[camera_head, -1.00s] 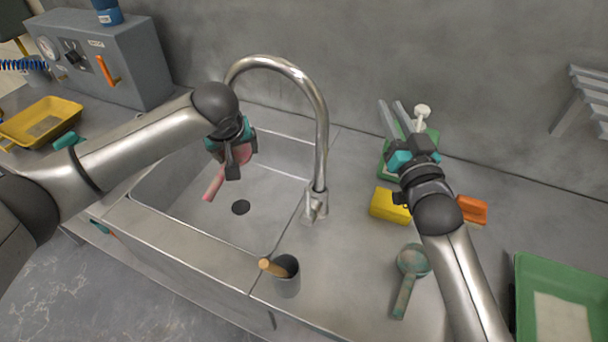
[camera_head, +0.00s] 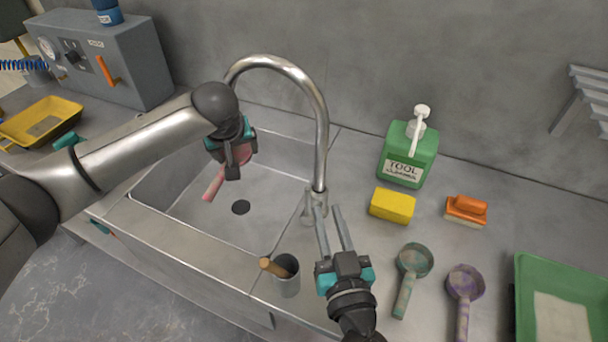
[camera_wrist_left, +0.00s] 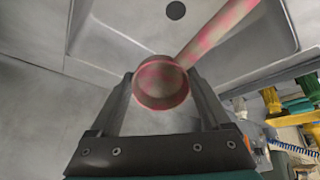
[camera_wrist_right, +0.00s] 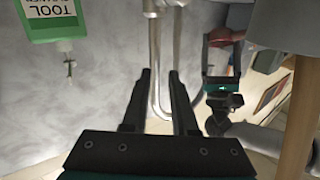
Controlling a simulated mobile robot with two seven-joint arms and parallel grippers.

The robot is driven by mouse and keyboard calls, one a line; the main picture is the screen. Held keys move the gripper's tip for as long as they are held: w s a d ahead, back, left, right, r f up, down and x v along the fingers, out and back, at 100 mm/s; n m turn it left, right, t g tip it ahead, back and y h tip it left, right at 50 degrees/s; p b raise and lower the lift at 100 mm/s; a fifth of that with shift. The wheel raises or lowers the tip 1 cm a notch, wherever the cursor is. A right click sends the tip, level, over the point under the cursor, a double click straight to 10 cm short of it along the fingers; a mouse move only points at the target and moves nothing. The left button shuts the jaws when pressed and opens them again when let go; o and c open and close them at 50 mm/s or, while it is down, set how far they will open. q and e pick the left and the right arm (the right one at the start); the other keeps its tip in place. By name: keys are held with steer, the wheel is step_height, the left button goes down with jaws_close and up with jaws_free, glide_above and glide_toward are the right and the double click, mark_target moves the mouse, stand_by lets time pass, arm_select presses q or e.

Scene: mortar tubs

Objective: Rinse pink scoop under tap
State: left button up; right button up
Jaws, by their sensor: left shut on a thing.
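My left gripper (camera_head: 235,165) is shut on the pink scoop (camera_head: 214,184) and holds it over the sink basin. The scoop's handle slants down to the left; its round cup (camera_wrist_left: 162,85) sits between the fingers in the left wrist view. The steel tap (camera_head: 320,130) arches over the basin, its spout end hidden behind my left arm. No water stream is visible. My right gripper (camera_head: 328,212) is open and empty, its fingers pointing toward the tap's base. In the right wrist view, the tap's pipes (camera_wrist_right: 154,50) show beyond the fingers.
Right of the tap are a green cleaner bottle (camera_head: 410,150), yellow sponge (camera_head: 392,205), orange brush (camera_head: 466,210), green-grey scoop (camera_head: 413,262), purple scoop (camera_head: 465,285) and green tray (camera_head: 520,300).

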mark_target(306, 187)
steer(key=shift+n, duration=0.7)
steer(key=w+a, duration=0.1)
steer(key=w, duration=0.2)
steer(key=w+a, duration=0.2)
steer(key=w, duration=0.1)
steer(key=w+a, duration=0.1)
steer(key=w, duration=0.2)
steer(key=shift+a+r, duration=0.25)
steer(key=shift+a, duration=0.15)
jaws_close()
stand_by(0.8)
